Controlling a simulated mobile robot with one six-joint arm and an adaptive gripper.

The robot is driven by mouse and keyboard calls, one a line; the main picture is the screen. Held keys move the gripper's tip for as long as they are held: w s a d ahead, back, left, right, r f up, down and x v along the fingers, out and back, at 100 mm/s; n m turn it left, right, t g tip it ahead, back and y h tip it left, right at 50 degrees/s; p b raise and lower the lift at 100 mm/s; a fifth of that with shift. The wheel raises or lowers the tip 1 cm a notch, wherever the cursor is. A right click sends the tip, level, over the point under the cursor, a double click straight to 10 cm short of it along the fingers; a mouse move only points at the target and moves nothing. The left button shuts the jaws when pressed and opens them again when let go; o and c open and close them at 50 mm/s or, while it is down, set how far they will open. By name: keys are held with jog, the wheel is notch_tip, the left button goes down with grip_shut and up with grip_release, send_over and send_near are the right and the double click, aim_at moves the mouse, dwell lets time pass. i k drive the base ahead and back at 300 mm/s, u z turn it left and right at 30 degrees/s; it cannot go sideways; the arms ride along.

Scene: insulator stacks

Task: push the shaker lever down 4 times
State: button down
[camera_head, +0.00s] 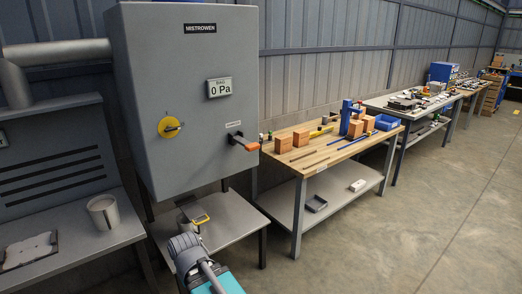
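The shaker lever (247,143) sticks out from the front of a grey cabinet (190,80), low on its right side. It has a dark shaft and an orange grip, and points right and slightly down. A small label, too small to read surely, sits just above it. A display (219,87) on the cabinet reads "BAG 0 Pa". My arm's grey and teal links show at the bottom, below the cabinet and well apart from the lever. I cannot make out my gripper's fingers.
A yellow knob (169,127) is left of the lever. A grey stand (225,232) is below the cabinet, with a yellow handle (201,219) near it. A wooden bench (315,160) with blocks stands right of the lever. A metal cup (104,212) is at left. Floor is clear at right.

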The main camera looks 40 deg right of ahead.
aim_at(250, 146)
jog(key=k, duration=0.3)
jog(key=z, duration=0.25)
jog(key=i, duration=1.2)
jog(key=u, duration=0.2)
